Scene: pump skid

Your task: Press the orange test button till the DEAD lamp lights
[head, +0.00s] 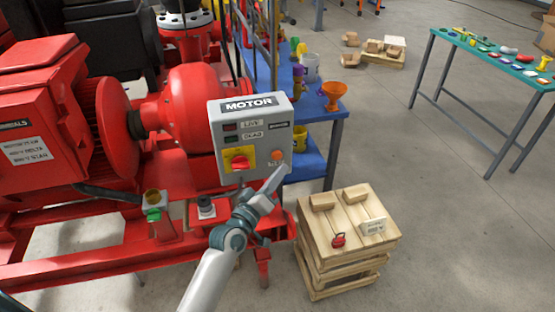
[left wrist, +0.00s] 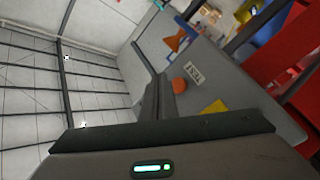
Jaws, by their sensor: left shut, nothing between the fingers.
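The grey MOTOR box (head: 216,122) stands on the red pump skid. Its orange test button (head: 277,155) is at the lower right of the face; it also shows in the left wrist view (left wrist: 179,85), beside a TEST label. The LIVE lamp (head: 230,127) looks dark red and the DEAD lamp (head: 231,139) dark green; both appear unlit. A red rotary switch (head: 239,162) sits on a yellow plate. My left gripper (head: 279,173) is shut and empty, its tips just below the button; I cannot tell whether they touch it. My right gripper is not in view.
A wooden crate (head: 312,246) with blocks and a red padlock-like item (head: 338,240) stands right of the skid. A blue bench (head: 311,103) holding an orange funnel (head: 333,92) is behind the box. Open floor lies to the right, before a green-topped table (head: 492,58).

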